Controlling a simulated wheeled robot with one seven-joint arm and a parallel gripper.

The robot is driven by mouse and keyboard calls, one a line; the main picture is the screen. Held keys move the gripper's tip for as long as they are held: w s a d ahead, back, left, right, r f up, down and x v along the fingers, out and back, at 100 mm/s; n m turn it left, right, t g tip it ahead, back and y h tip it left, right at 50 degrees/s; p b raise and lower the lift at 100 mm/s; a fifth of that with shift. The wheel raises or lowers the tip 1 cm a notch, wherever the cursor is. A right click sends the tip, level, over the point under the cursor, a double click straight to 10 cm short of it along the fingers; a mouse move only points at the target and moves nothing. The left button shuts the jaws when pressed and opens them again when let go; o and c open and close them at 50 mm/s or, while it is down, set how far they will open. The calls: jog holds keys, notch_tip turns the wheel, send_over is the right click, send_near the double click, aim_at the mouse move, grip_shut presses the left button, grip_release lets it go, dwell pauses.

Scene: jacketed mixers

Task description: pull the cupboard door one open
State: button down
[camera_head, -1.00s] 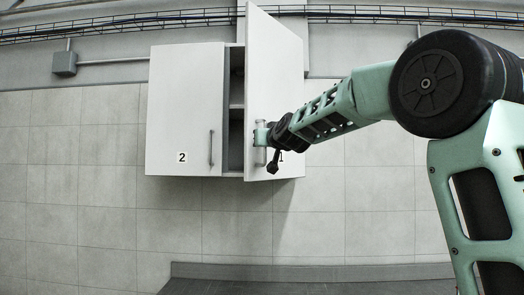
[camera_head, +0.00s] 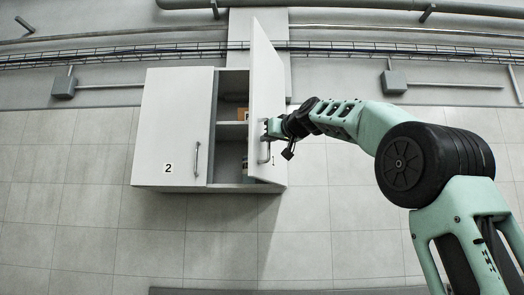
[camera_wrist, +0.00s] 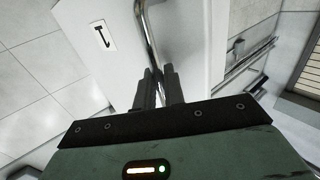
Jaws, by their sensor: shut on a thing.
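The white wall cupboard has door one (camera_head: 268,100) on its right side, and this door stands well open, swung out toward me. Its metal bar handle (camera_head: 264,152) is on the door's outer face near the free edge. My gripper (camera_head: 270,130) is shut on this handle. In the wrist view, the fingers (camera_wrist: 159,85) close around the handle bar (camera_wrist: 148,40), beside the label "1" (camera_wrist: 102,37). The fingertips' exact contact is partly hidden. Door two (camera_head: 175,130), labelled "2", is shut.
Inside the cupboard, a brown box (camera_head: 242,114) shows on a shelf (camera_head: 232,130); the rest is partly hidden by door one. Pipes and a cable tray (camera_head: 120,52) run along the wall above. The tiled wall (camera_head: 100,240) below is clear.

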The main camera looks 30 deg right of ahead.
jog(key=s+d+n+g+y+p, duration=0.1)
jog(key=s+d+n+y, duration=0.2)
jog(key=d, duration=0.4)
jog(key=s+d+n+g+y+p, duration=0.1)
jog(key=s+d+n+y+p, duration=0.1)
jog(key=s+d+y, duration=0.4)
jog(key=shift+s+d+n+y, duration=0.2)
jog(key=shift+d+n+y, duration=0.1)
jog(key=shift+d+n, duration=0.5)
jog(key=c, duration=1.6)
grip_release()
jog(key=shift+w, duration=0.15)
jog(key=shift+c, duration=0.2)
